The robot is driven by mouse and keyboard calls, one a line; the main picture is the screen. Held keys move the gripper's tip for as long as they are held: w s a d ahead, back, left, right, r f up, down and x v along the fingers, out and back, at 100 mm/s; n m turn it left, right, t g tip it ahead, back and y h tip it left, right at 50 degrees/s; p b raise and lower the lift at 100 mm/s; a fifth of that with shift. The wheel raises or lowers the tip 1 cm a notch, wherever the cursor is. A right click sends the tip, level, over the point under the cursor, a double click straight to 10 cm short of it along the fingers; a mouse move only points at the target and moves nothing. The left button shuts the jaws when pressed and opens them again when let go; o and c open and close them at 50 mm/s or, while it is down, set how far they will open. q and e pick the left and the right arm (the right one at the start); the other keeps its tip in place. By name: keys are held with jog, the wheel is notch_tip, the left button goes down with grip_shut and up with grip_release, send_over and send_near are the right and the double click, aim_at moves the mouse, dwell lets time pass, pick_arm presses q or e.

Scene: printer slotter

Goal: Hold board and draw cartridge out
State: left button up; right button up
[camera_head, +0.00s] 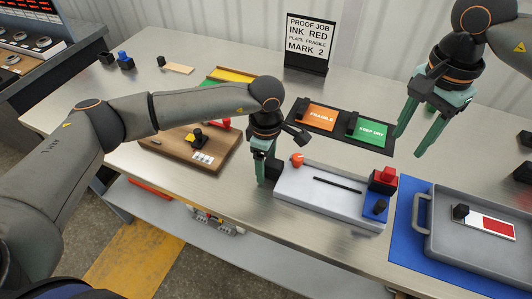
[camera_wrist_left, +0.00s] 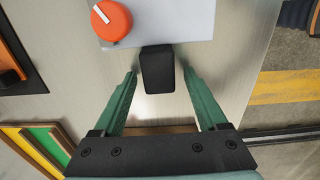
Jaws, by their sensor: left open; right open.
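A pale grey board (camera_head: 325,199) lies near the table's front edge, with an orange knob (camera_head: 297,160) at its left end and a dark slot. At its right end sit a red cartridge (camera_head: 383,178) and a blue cartridge (camera_head: 375,206). My left gripper (camera_head: 266,178) is at the board's left end. In the left wrist view, its open fingers (camera_wrist_left: 160,90) stand either side of the board's black handle (camera_wrist_left: 157,72), with gaps on both sides. My right gripper (camera_head: 413,138) is open and empty, raised behind and right of the board.
A black tray (camera_head: 341,132) with an orange FRAGILE plate and a green KEEP DRY plate lies behind the board. A sign (camera_head: 307,38) reads INK RED, PLATE FRAGILE, MARK 2. A wooden board (camera_head: 178,160) is left; a grey tray (camera_head: 450,240) on a blue mat is right.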

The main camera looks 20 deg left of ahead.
pick_arm(q)
jog(key=shift+f, duration=0.15)
grip_shut()
dwell(0.6)
